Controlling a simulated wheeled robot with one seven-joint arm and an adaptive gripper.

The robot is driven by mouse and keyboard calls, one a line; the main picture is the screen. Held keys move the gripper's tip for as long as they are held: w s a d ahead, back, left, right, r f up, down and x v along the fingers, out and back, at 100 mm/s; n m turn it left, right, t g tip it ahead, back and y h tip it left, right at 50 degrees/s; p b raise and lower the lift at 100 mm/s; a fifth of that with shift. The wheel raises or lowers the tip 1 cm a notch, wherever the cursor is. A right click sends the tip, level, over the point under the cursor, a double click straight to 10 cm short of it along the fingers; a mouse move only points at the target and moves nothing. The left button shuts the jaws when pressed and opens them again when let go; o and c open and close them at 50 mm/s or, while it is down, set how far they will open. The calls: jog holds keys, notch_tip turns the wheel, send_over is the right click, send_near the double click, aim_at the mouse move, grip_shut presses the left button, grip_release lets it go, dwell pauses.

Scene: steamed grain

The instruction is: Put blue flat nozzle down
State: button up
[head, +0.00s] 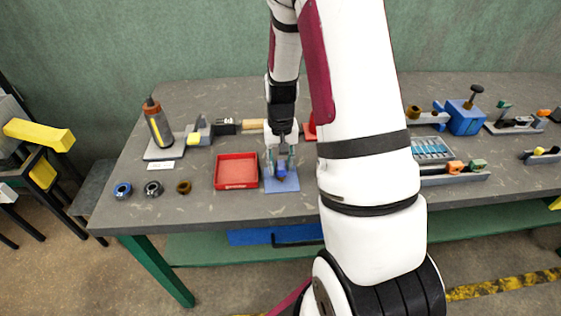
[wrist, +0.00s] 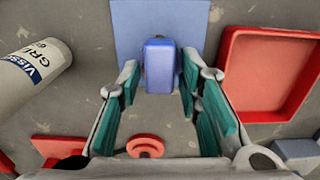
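The blue flat nozzle (head: 281,174) is at the blue mat (head: 283,187) near the table's front. In the wrist view the nozzle (wrist: 159,66) appears as a blue block in front of the plain blue mat (wrist: 126,22). My gripper (head: 281,162) points down over the mat. In the wrist view its teal-padded fingers (wrist: 160,82) stand apart, one on each side of the nozzle, with narrow gaps visible. The nozzle's underside is hidden, so I cannot tell whether it rests on the mat.
A red tray (head: 237,185) stands just left of the mat. A grey labelled cylinder (wrist: 28,66) lies on the other side in the wrist view. My arm hides part of the table.

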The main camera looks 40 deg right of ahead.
aim_at(280, 162)
jog(key=o, duration=0.4)
jog(key=shift+r, duration=0.1)
notch_tip(280, 162, up, 12)
jog(key=s+a+r+n+t, duration=0.25)
jog(key=s+a+r, duration=0.35)
jog(key=a+r, duration=0.55)
jog(key=shift+s+a+r+n+t, duration=0.4)
jog(key=shift+s+a+r+n, duration=0.55)
jog(key=shift+s, duration=1)
jog(key=shift+s+a+r+n+t, duration=0.55)
jog(key=shift+s+a, duration=0.8)
jog(key=shift+s, duration=0.55)
jog(key=shift+s+a+r+n+t, duration=0.3)
jog(key=shift+s+a+r+n, duration=0.65)
jog(key=shift+s, duration=1)
jog(key=shift+a+f+m, duration=0.1)
jog(key=shift+a+m, duration=0.1)
jog(key=shift+m, duration=0.1)
